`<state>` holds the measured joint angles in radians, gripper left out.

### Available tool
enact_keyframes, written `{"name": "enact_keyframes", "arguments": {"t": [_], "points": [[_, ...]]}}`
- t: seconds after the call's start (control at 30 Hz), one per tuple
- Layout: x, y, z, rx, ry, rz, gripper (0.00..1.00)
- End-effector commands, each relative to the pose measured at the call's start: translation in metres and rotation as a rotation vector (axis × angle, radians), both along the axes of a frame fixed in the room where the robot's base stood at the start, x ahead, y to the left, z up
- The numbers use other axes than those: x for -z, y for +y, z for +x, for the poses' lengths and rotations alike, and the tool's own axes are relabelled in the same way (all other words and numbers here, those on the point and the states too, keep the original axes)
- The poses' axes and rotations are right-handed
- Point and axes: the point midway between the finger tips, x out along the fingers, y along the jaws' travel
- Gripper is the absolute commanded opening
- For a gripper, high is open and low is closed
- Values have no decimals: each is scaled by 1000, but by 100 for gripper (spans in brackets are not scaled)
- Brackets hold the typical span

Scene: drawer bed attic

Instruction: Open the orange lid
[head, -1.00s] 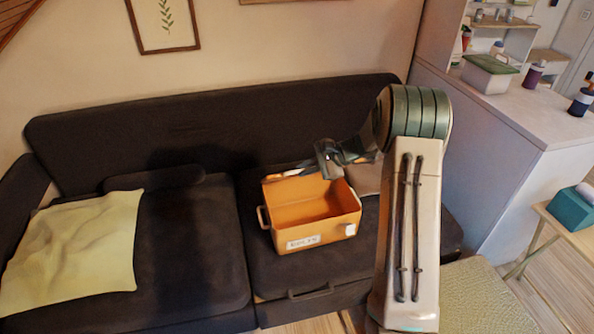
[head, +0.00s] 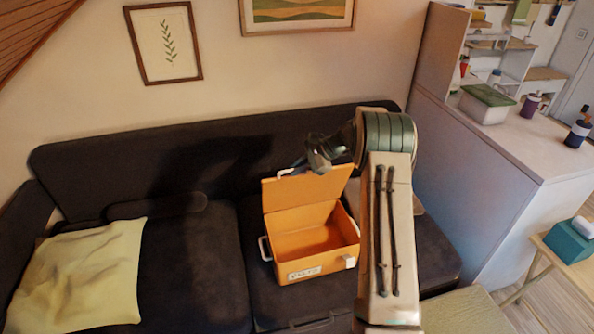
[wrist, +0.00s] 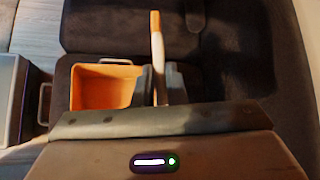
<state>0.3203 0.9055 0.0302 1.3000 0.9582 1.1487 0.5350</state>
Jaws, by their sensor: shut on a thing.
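The orange box (head: 318,262) sits on the sofa seat, its inside showing empty. Its orange lid (head: 302,192) stands raised above the back rim, its broad face toward the head camera. My gripper (head: 293,171) is at the lid's top edge, partly hidden by my wrist. In the wrist view the lid (wrist: 156,24) shows nearly edge-on as an orange and white strip. My gripper's dark fingers (wrist: 160,86) are shut on it from both sides. The box (wrist: 102,88) lies to the left of the fingers there.
The dark sofa (head: 195,262) surrounds the box, with its backrest close behind the lid. A yellow cushion (head: 82,275) lies on the left seat. A grey-white counter (head: 475,180) stands at the right, with a small table holding a teal box (head: 568,241) nearby.

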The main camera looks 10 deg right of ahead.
Motion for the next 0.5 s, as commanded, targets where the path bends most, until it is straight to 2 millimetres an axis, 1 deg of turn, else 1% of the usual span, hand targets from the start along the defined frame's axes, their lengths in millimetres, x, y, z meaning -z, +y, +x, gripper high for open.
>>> {"name": "enact_keyframes", "arguments": {"t": [0.47,0.5], "points": [[1,2,1,-4,0,-6,0],[1,2,1,-4,0,-6,19]]}}
